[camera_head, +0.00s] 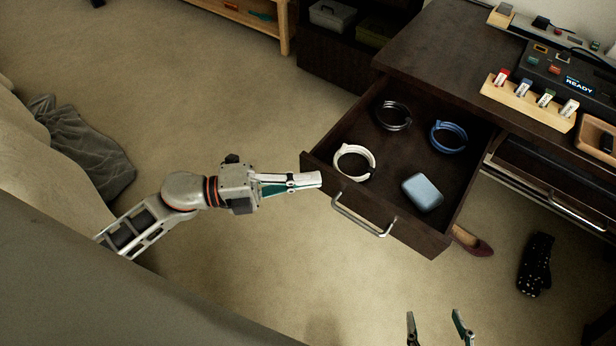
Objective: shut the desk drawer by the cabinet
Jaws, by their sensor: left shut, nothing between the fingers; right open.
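The desk drawer (310,165) is dark brown and stands pulled out from the desk (440,45), with a silver bar handle (362,220) on its front. Inside it lie a black coiled cable (393,113), a blue coiled cable (449,137), a white coiled cable (354,160) and a blue-grey case (423,192). My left gripper (318,179) is shut and empty, its tips at the left end of the drawer front; whether they touch it I cannot tell. My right gripper (438,325) is open and empty at the bottom edge, in front of the drawer.
A second drawer or shelf with a handle (578,213) is at the right. A maroon shoe (472,242) and a black dotted glove (535,264) lie on the carpet. A grey cloth (85,145) lies at the left.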

